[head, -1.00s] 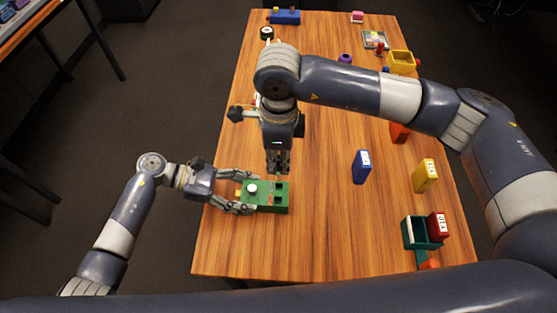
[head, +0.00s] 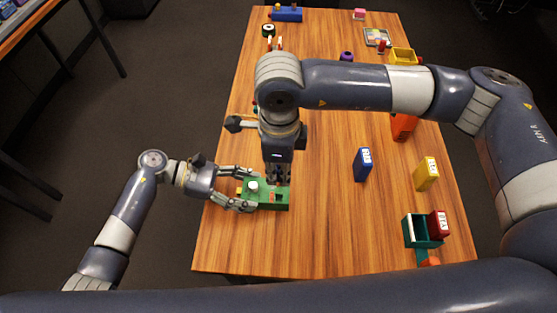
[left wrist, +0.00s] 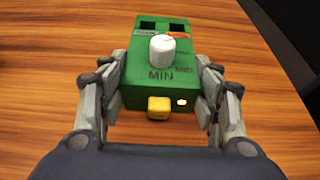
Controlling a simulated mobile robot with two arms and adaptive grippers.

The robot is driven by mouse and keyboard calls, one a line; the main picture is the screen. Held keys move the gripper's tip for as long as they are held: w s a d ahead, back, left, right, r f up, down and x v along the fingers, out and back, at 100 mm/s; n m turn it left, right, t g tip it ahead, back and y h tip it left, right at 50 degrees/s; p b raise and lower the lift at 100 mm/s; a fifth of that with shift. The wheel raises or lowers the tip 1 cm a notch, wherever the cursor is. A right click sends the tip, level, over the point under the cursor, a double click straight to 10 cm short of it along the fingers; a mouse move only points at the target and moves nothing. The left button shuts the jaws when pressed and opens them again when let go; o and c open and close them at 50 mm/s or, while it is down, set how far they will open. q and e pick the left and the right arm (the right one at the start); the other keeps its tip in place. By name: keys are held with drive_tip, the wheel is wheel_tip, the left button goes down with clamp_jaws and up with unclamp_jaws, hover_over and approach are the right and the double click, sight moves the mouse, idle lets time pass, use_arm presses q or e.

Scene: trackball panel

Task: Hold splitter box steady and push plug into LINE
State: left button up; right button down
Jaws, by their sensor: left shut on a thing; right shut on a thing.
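The green splitter box (head: 267,206) lies flat near the table's left edge. It has a white knob, a yellow button and a small lit lamp; in the left wrist view the box (left wrist: 160,80) shows two dark square sockets at its far end, with a grey and an orange label. The word LINE is not readable. My left gripper (head: 250,190) is shut on the box, one finger on each side. My right gripper (head: 277,182) points down just over the socket end, shut on a small dark thing, mostly hidden, perhaps the plug.
A blue box (head: 362,165) and a yellow box (head: 425,174) stand to the right. A teal tray (head: 411,235) with a red box (head: 438,224) is at the front right. My right arm crosses above the table. The table's front middle is clear.

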sight(279, 168)
drive_tip(key=shift+f, duration=0.1)
drive_tip(key=shift+f, duration=2.8)
drive_tip(key=shift+f, duration=1.6)
drive_tip(key=c, duration=1.5)
unclamp_jaws()
drive_tip(key=shift+o, duration=0.2)
wheel_tip(279, 168, up, 12)
drive_tip(key=shift+f, duration=0.1)
wheel_tip(279, 168, up, 11)
